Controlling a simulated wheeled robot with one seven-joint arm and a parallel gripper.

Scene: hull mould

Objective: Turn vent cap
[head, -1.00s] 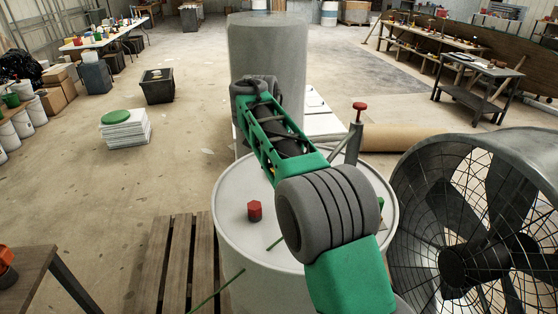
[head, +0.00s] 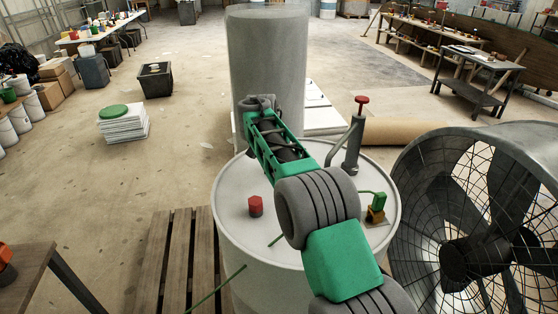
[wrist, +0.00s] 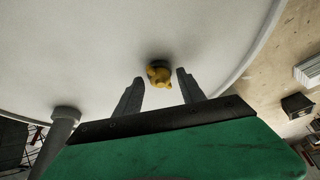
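A small yellow lobed knob, which looks like the vent cap (wrist: 159,75), sits on the pale drum lid (wrist: 90,50) in the wrist view. My gripper (wrist: 161,78) is open, one finger to each side of the knob in the picture, with gaps between. I cannot tell how far the fingertips are from the lid. In the head view my arm reaches over the drum lid (head: 236,190) and hides both the gripper and the yellow knob.
A large fan (head: 480,220) stands close at right. A tall grey cylinder (head: 267,55) is behind, a wooden pallet (head: 178,255) at left.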

